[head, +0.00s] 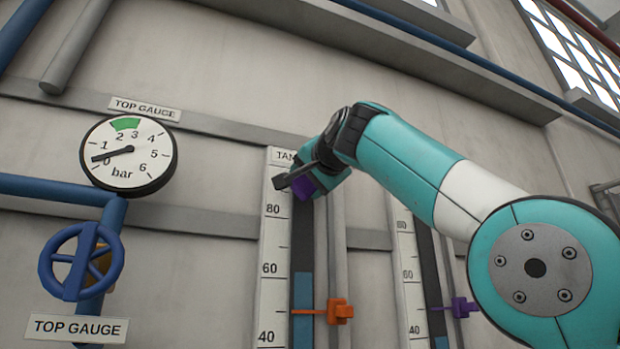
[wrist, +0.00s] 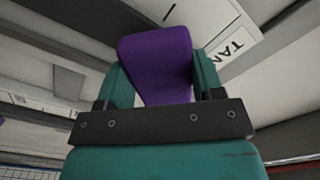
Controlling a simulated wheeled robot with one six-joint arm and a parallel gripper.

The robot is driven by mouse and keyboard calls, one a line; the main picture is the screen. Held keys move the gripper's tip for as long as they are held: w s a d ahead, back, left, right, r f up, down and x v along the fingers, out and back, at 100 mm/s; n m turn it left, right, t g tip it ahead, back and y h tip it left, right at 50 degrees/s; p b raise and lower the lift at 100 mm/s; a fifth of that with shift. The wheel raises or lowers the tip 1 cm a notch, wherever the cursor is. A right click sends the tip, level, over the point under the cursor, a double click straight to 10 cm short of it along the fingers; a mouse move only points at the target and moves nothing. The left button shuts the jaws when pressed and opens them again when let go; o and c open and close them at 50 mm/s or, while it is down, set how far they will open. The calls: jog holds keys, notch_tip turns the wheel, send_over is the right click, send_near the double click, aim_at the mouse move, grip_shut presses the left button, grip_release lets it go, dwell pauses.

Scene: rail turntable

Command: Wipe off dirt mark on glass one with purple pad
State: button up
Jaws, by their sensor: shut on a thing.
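My gripper (wrist: 160,85) is shut on the purple pad (wrist: 156,58), which stands up between the two teal fingers in the wrist view. In the head view the purple pad (head: 304,187) shows as a small patch at the top of the first gauge glass (head: 303,250), just under the plate that reads "TAN". I cannot tell whether the pad touches the glass. The glass has a blue column in its lower part and a white scale (head: 273,240) on its left. No dirt mark shows; the top of the glass is partly hidden by my gripper.
An orange pointer (head: 338,311) sits low on the first glass. A second scale (head: 408,270) with a purple pointer (head: 462,307) is to the right. A round dial (head: 128,165) and a blue valve wheel (head: 80,262) are at the left.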

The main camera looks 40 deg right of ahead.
aim_at(309, 193)
jog(key=shift+x, duration=1.1)
notch_tip(309, 193, down, 3)
jog(key=b, duration=0.2)
jog(key=shift+s+b, duration=0.1)
jog(key=shift+b, duration=0.3)
notch_tip(309, 193, up, 3)
jog(key=p, duration=0.3)
jog(key=shift+r, duration=0.15)
jog(key=shift+s+a, duration=0.1)
jog(key=shift+s, duration=0.05)
jog(key=shift+v, duration=2.7)
